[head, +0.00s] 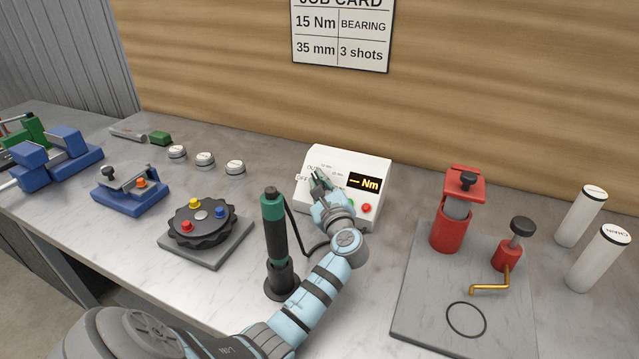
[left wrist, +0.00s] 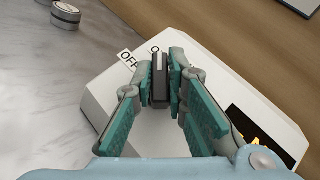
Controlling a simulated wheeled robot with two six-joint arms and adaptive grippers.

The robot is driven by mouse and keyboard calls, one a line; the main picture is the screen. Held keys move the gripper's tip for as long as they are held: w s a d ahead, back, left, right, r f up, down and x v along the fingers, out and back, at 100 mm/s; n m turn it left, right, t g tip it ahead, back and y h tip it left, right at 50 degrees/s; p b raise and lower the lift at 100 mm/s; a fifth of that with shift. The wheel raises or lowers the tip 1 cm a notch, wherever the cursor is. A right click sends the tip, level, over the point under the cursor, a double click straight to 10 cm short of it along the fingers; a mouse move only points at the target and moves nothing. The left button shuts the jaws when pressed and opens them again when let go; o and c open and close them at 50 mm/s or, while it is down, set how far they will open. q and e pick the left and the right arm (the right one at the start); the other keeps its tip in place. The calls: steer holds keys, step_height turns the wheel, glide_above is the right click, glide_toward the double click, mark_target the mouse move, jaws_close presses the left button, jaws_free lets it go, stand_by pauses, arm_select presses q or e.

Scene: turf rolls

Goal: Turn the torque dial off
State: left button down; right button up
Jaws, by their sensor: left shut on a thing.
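The torque dial (left wrist: 159,82) is a dark grey knob with a light pointer line, on the face of a white control box (head: 375,164). An "OFF" label (left wrist: 130,62) shows beside it in the left wrist view. The box's display (head: 364,184) reads "-- Nm". My left gripper (head: 320,181) is over the box and shut on the dial, with a teal finger on each side of it in the left wrist view (left wrist: 160,85). In the head view the gripper mostly hides the dial. My right gripper is not in view.
A black and green screwdriver (head: 273,235) stands upright in a holder beside my left arm. A black turntable (head: 203,222) with coloured knobs is to the left. A red press (head: 452,225) on a grey plate stands to the right.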

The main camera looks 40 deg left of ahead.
arm_select(q)
steer(key=n+g, duration=0.2)
steer(key=n+g+p, duration=0.1)
steer(key=n+g, duration=0.1)
steer(key=g, duration=0.1)
steer(key=shift+w+d+r+n+p, duration=0.1)
steer(key=shift+w+d+n+p, duration=0.1)
steer(key=shift+n+p, duration=0.15)
steer(key=shift+w+a+n+g+h, duration=0.1)
steer(key=shift+n+g+h, duration=0.2)
steer(key=shift+n+g, duration=0.9)
steer(key=shift+n+g+h, duration=0.5)
steer(key=shift+n+g, duration=0.2)
steer(key=shift+n, duration=0.25)
steer(key=c, duration=1.6)
jaws_free()
steer(key=shift+r, duration=0.1)
